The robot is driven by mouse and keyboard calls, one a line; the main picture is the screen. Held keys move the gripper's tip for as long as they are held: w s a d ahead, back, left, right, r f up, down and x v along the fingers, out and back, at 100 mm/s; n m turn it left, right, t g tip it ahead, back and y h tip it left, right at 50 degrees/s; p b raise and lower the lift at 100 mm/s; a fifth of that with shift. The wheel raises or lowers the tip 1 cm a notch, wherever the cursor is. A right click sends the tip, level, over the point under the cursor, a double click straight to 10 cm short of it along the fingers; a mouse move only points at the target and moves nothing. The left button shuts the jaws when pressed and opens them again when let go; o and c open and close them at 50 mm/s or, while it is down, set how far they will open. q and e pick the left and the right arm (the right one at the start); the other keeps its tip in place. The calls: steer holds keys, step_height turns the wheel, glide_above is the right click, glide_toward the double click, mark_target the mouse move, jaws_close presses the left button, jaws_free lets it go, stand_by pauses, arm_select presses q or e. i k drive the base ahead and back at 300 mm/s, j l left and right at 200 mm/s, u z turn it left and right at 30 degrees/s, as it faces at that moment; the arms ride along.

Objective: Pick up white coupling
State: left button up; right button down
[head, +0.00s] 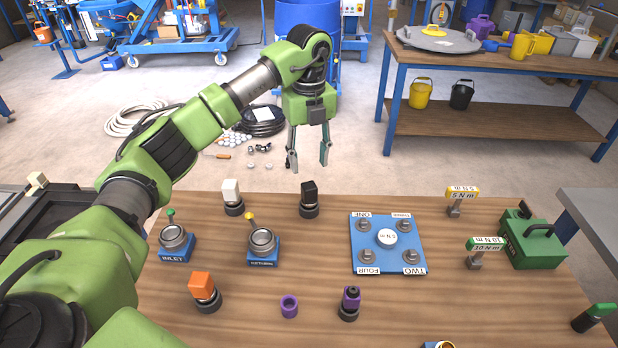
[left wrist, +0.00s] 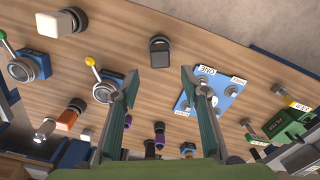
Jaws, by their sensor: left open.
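The white coupling (head: 232,196) is a white block on a dark round base at the back left of the wooden table. It also shows at the upper left of the left wrist view (left wrist: 58,24). My left gripper (head: 308,166) is open and empty above the table's back edge, pointing down. In the head view it is to the right of the white coupling and apart from it. In the left wrist view its two fingers stand wide apart, with a black coupling (left wrist: 160,52) showing beyond them. My right gripper is not in view.
The black coupling (head: 309,198) stands right of the white one. Two blue valve blocks, INLET (head: 177,248) and another (head: 263,250), sit in front. An orange coupling (head: 203,291), purple pieces (head: 289,306) and a blue plate (head: 388,268) are also on the table.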

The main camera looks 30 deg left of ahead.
mark_target(230, 188)
steer(key=u, duration=1.4)
